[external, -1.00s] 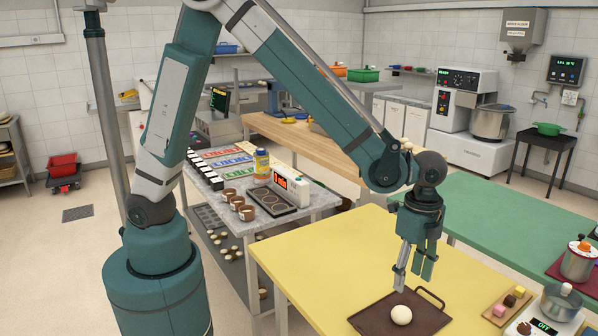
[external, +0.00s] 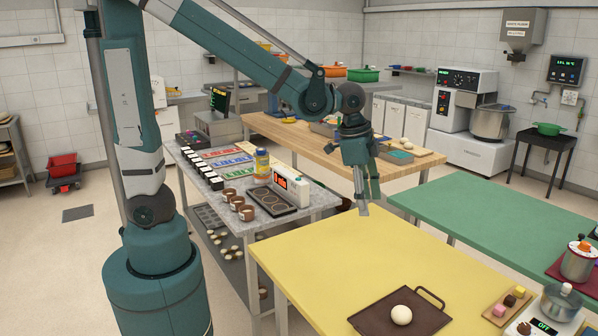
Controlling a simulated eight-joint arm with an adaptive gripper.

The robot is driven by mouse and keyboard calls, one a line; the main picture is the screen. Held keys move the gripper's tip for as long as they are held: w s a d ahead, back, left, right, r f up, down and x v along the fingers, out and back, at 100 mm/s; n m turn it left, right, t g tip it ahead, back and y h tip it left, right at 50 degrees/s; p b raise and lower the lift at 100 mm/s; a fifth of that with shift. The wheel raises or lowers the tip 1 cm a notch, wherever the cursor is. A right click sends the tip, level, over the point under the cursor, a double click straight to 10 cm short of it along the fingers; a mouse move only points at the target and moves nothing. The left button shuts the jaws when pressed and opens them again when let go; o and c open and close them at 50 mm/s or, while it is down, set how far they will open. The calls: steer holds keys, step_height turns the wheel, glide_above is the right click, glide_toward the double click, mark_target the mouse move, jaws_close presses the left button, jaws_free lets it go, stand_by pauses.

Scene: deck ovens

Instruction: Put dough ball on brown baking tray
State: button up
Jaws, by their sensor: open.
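The dough ball (external: 401,315) is pale and round. It rests on the brown baking tray (external: 372,321), which lies on the yellow table near the bottom of the external view. The tray has a raised handle on its right side. My gripper (external: 368,204) is open and empty. It points down above the far edge of the yellow table, well away from the tray and the ball.
The yellow table (external: 330,260) is clear between my gripper and the tray. A wooden board with small sweets (external: 498,308) and a metal pot (external: 562,301) stand to the right. A green table (external: 510,215) lies behind. A marble counter (external: 215,178) holds cups and a black mould.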

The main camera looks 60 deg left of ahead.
steer(key=s+a+r+n+t, duration=0.1)
steer(key=s+a+r+n, duration=0.1)
steer(key=a, duration=0.7)
steer(key=s+a+r+n+t, duration=0.2)
steer(key=s+a+n, duration=0.3)
steer(key=s+a, duration=0.2)
steer(key=s+a+r+n+t+y, duration=0.1)
steer(key=s+a+n, duration=0.3)
steer(key=a, duration=0.8)
steer(key=shift+s+r+t, duration=0.35)
steer(key=shift+r+t, duration=0.05)
steer(key=shift+r, duration=0.25)
steer(key=shift+f, duration=0.15)
steer(key=shift+f+b, duration=0.95)
steer(key=shift+b, duration=0.1)
